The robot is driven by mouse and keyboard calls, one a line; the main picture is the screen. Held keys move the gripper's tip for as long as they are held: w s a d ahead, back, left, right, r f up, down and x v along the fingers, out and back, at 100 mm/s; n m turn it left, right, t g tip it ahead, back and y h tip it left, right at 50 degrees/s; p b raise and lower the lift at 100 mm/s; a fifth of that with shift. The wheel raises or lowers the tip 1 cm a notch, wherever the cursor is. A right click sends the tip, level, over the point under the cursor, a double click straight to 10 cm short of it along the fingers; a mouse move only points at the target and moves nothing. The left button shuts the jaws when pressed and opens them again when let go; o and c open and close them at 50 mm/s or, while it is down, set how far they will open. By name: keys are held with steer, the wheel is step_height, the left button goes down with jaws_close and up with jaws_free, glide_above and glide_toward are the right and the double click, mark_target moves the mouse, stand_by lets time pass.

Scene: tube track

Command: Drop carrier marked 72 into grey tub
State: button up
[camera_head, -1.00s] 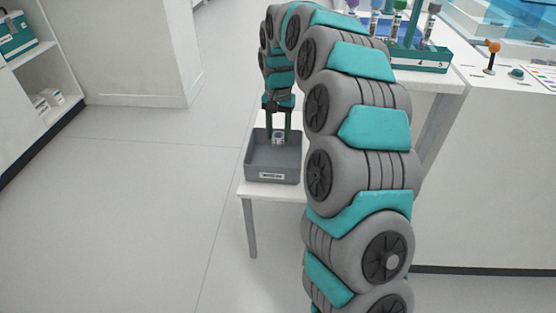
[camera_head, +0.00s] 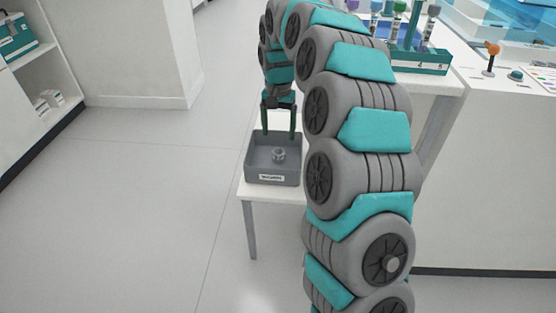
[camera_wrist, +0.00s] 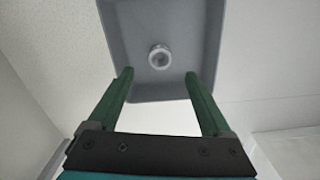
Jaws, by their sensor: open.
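The grey tub (camera_head: 258,165) stands on a small white table, with a label on its front. A small pale grey ring-shaped piece, likely the carrier (camera_head: 278,155), is inside the tub; no number on it can be read. The carrier also shows in the wrist view (camera_wrist: 159,57), on the floor of the grey tub (camera_wrist: 120,40). My gripper (camera_head: 279,133) is above the tub, open and empty, its two green fingers apart. In the wrist view my gripper (camera_wrist: 158,75) has the carrier beyond and between its fingertips, not touching.
A rack (camera_head: 420,60) with several capped tubes stands on the higher white table at the right. A counter (camera_head: 500,180) with an orange-topped lever (camera_head: 493,47) is farther right. Open shelves (camera_head: 40,70) stand at the left. The floor (camera_head: 140,220) left of the tub is clear.

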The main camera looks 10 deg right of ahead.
step_height(320, 180, up, 6)
steer(key=shift+r, duration=0.1)
stand_by(0.4)
